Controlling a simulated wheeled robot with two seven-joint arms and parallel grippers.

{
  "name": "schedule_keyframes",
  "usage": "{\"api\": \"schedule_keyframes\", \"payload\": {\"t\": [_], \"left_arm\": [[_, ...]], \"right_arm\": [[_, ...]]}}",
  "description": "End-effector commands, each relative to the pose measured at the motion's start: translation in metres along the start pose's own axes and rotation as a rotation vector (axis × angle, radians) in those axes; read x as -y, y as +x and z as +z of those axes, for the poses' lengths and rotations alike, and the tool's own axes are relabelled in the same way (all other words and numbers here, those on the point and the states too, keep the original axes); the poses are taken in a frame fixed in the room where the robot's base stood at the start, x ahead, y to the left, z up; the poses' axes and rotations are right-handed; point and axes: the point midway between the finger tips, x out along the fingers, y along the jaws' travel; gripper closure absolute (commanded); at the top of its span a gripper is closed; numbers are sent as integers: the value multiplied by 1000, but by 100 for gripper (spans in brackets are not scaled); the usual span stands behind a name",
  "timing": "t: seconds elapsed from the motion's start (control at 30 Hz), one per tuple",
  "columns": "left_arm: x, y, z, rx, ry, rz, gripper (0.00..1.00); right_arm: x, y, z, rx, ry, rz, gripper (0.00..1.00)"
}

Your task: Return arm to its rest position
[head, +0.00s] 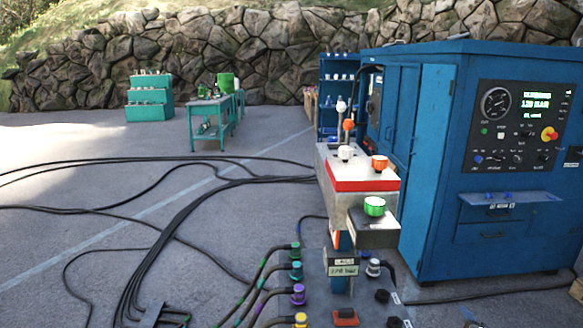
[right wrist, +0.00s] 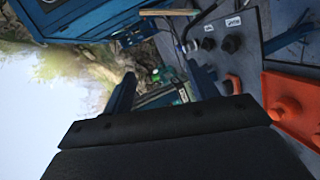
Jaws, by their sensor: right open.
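My right gripper (right wrist: 163,90) shows in the right wrist view, its two dark fingers apart and nothing held between them. Beyond the fingers, in the distance, is a green and teal blurred shape. A panel with black sockets (right wrist: 232,43) and an orange-red part (right wrist: 290,105) lies to the right of the fingers, and no contact with it shows. In the head view I cannot make out either gripper. Coloured cable plugs, including a purple one (head: 298,294) and a yellow one (head: 300,320), stand at the connector panel at the bottom.
A large blue cabinet (head: 430,170) with gauges stands at the right. A control box (head: 345,165) with a green knob (head: 374,206) stands beside it. Black cables (head: 190,208) run over the floor at left. A teal workbench (head: 207,112) stands further back before a stone wall.

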Motion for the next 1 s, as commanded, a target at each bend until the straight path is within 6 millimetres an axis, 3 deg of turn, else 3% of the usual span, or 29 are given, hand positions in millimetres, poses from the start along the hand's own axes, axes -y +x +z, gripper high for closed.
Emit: {"api": "schedule_keyframes", "payload": {"t": [0.03, 0.2, 0.4, 0.6, 0.8, 1.0], "left_arm": [[0, 0, 0, 0, 0, 0, 64], [0, 0, 0, 1, 0, 0, 64], [0, 0, 0, 1, 0, 0, 64], [0, 0, 0, 1, 0, 0, 64], [0, 0, 0, 1, 0, 0, 64], [0, 0, 0, 1, 0, 0, 64]], "right_arm": [[25, -11, 15, 56, 23, -61, 41], [98, -54, 63, 258, 90, -254, 41], [166, -118, 109, 476, 125, -460, 41], [206, -171, 138, 632, 127, -601, 41], [234, -217, 156, 751, 121, -713, 41], [253, -224, 135, 745, 194, -737, 41]]}}
